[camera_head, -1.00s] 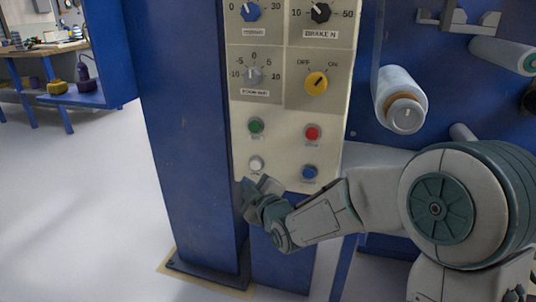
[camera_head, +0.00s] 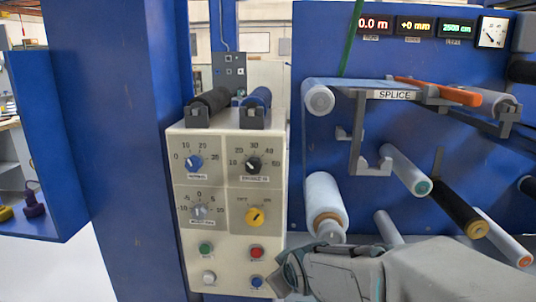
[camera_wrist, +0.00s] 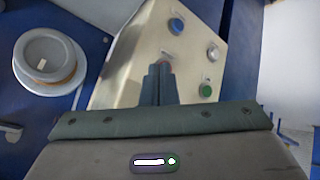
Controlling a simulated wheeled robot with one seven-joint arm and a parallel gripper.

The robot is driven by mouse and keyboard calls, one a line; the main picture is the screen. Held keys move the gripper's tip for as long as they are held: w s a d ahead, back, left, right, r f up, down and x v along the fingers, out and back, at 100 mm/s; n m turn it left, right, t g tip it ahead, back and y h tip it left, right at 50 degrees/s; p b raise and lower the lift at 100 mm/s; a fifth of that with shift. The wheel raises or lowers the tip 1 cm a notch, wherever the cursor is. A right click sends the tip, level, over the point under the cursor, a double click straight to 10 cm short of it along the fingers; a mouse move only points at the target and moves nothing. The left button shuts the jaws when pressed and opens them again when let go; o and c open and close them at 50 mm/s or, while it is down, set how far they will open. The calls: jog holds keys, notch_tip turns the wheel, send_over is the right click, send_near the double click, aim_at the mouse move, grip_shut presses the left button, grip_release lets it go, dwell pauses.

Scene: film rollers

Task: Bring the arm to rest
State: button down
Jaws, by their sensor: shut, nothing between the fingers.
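My gripper (camera_head: 287,277) is low in the head view, in front of the lower right of the cream control panel (camera_head: 225,246). In the wrist view my gripper (camera_wrist: 159,72) has its fingers together, with nothing between them. The fingers point at the panel (camera_wrist: 130,60) and cover most of the red button. The blue button (camera_wrist: 177,26), white button (camera_wrist: 213,53) and green button (camera_wrist: 206,90) show around them. In the head view the red button (camera_head: 256,251) and blue button (camera_head: 256,281) are just left of the gripper. I cannot tell whether the fingers touch the panel.
A film roll (camera_head: 325,205) stands right of the panel, above my arm. More rollers (camera_head: 407,170) stick out at the right. A blue post (camera_head: 120,150) rises left of the panel. Open floor (camera_head: 85,270) lies at the lower left.

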jog(key=s+d+r+m+g+h+p, duration=0.1)
jog(key=s+d+r+m+g+p, duration=0.2)
jog(key=s+r+p, duration=0.5)
jog(key=s+d+r+m+g+p, duration=0.2)
jog(key=s+d+r+m+p, duration=0.3)
jog(key=s+d+r+p, duration=0.2)
notch_tip(320, 180, up, 2)
jog(key=shift+s+d+r+g+h+p, duration=0.1)
jog(key=shift+s+d+g+h+p, duration=0.3)
jog(key=shift+s, duration=0.8)
